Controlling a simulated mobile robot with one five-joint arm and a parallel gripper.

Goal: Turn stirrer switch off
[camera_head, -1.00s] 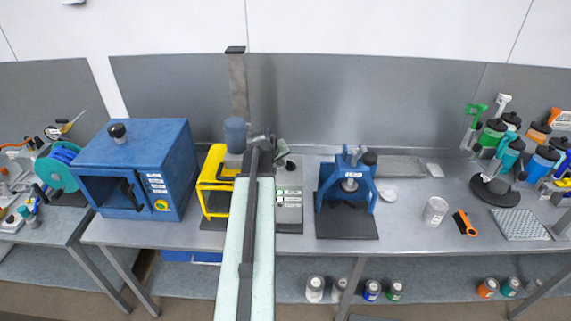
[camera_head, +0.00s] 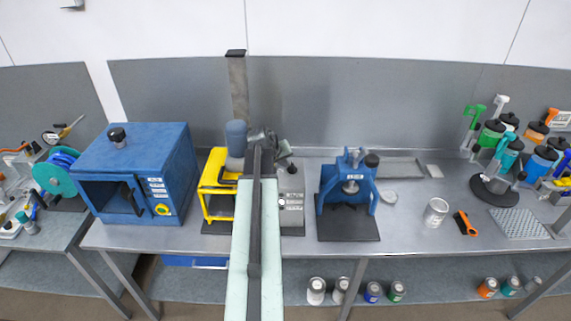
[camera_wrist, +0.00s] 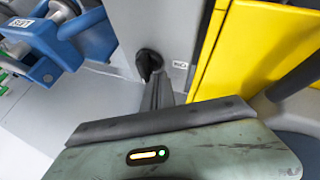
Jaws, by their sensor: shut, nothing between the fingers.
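The stirrer stands mid-bench in the head view, with a yellow guard frame (camera_head: 219,186) and a grey box (camera_head: 291,205) to its right. My arm crosses in front and hides part of it. In the wrist view a black switch knob (camera_wrist: 148,64) sits on a grey face beside a small white label. My gripper (camera_wrist: 158,88) is shut and empty, its dark fingers together just below the knob. I cannot tell whether the tips touch the knob. The yellow guard (camera_wrist: 245,50) is close on the right of the fingers.
A blue press (camera_head: 347,190) stands just right of the stirrer, and also shows at upper left in the wrist view (camera_wrist: 60,35). A blue oven (camera_head: 135,170) stands at left. The bench front between press and white can is clear.

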